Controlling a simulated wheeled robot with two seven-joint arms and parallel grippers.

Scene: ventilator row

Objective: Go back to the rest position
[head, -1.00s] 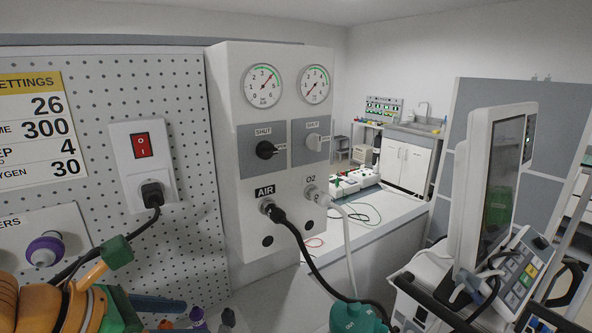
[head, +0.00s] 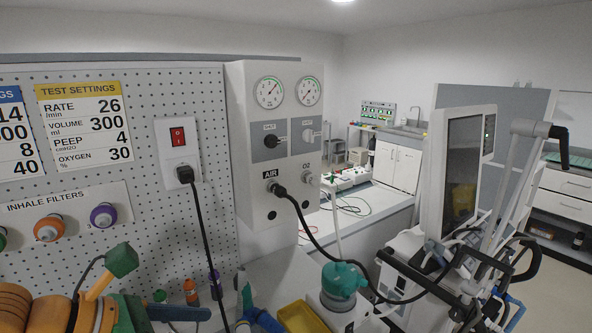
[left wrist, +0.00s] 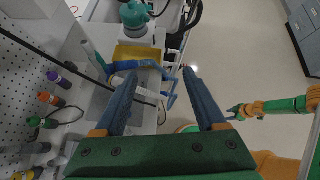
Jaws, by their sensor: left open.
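My left gripper (left wrist: 160,73) is open in the left wrist view, its two blue fingers wide apart with nothing gripped. Below and beyond the fingers are a blue hose, a yellow tray and a counter edge. In the head view my left arm is at the lower left, and a blue finger of the left gripper (head: 190,313) shows low in front of the pegboard. My right gripper (left wrist: 236,112) shows small at the right of the left wrist view, above the floor; its jaws are too small to read. It is outside the head view.
The pegboard (head: 140,110) holds inhale filters, setting cards and a red switch (head: 178,136). A yellow tray (head: 298,318), teal-topped humidifier (head: 343,280) and ventilator screen (head: 462,170) stand to the right. Open floor (left wrist: 240,60) lies right of the counter.

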